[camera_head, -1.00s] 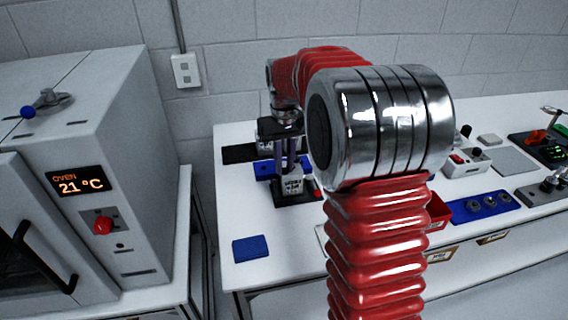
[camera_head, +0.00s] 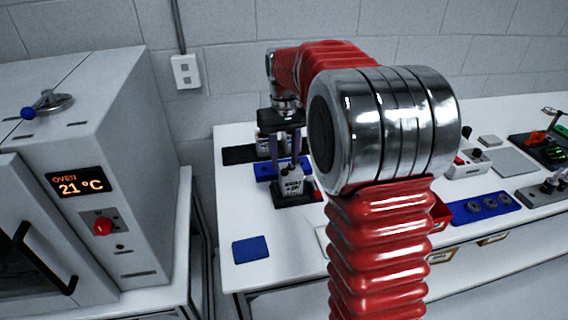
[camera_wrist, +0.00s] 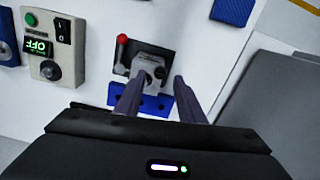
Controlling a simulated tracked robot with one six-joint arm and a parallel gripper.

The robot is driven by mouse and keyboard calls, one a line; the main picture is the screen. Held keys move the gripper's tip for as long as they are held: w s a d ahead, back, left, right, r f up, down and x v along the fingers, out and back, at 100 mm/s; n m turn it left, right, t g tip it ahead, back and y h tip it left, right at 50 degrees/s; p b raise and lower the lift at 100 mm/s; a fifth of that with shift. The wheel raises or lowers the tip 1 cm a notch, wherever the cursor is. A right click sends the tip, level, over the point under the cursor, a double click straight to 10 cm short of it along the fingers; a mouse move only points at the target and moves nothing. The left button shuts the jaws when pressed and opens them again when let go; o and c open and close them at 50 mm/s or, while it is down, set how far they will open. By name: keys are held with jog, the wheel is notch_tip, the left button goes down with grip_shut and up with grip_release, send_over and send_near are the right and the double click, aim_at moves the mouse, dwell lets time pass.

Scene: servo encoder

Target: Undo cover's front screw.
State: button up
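A small servo unit with a pale labelled front (camera_head: 292,184) sits in a dark fixture on the bench in the head view. In the wrist view its grey top (camera_wrist: 150,63) with round dark details shows just beyond my fingers. The cover's front screw is too small to tell apart. My gripper (camera_wrist: 157,80) points down over the unit, its two fingers apart with nothing visibly held between them. In the head view my gripper (camera_head: 283,146) is above and behind the labelled front. The fingers hide part of the unit in the wrist view.
A red-knobbed lever (camera_wrist: 122,40) stands beside the unit, and a blue block (camera_wrist: 154,104) lies close to the fingers. A blue pad (camera_head: 250,249) lies at the bench's front left. An oven (camera_head: 80,185) stands left. A control box (camera_wrist: 50,50) shows in the wrist view.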

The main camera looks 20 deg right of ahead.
aim_at(284, 170)
notch_tip(284, 170, up, 11)
dwell(0.4)
